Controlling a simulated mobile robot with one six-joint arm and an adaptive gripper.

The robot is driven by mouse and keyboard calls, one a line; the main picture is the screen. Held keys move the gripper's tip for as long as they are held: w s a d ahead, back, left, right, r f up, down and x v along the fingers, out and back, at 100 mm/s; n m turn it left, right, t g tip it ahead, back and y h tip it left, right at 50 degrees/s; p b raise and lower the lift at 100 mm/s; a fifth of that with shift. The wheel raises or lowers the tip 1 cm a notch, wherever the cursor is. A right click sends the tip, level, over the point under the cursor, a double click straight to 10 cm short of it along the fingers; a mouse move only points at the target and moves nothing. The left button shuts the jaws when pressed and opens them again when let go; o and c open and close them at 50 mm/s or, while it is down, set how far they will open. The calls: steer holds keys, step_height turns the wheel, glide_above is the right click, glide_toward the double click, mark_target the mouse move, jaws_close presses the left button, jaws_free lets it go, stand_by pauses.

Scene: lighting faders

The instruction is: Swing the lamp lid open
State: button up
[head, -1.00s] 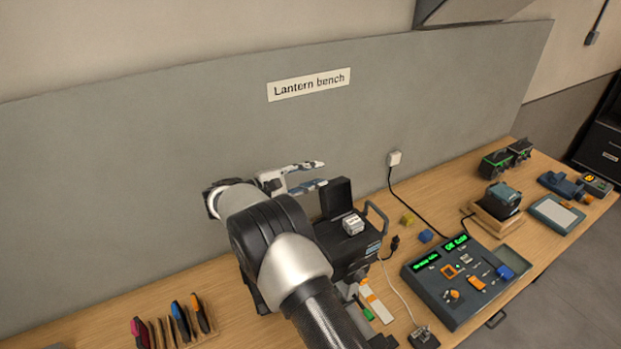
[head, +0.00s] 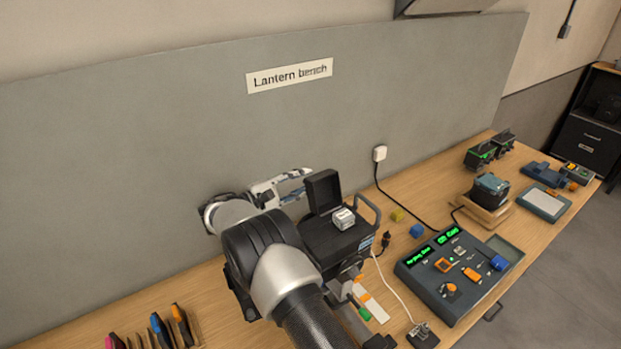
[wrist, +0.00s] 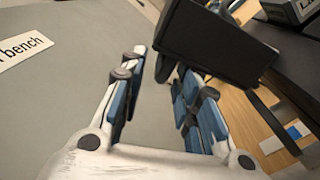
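The lamp is a black box (head: 330,244) on the bench, partly hidden by my arm in the head view. Its dark lid (head: 322,190) stands raised, about upright, at the back left of the box. The lid also shows large and dark in the wrist view (wrist: 215,42), just beyond and right of my fingers. My gripper (head: 300,181) is behind and left of the lid, near the wall panel. In the wrist view my gripper (wrist: 165,85) is open, with nothing between its blue-padded fingers. I cannot tell whether a finger touches the lid.
A small pale block (head: 344,218) sits on the box, beside a side handle (head: 370,208). A fader console (head: 455,275) stands to the right, with a cable in between. Coloured-handled tools (head: 160,330) stand at the lower left. The grey panel (head: 130,150) is close behind my gripper.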

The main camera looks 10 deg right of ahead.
steer(key=shift+x, duration=1.5)
steer(key=shift+c, duration=0.4)
jaws_close()
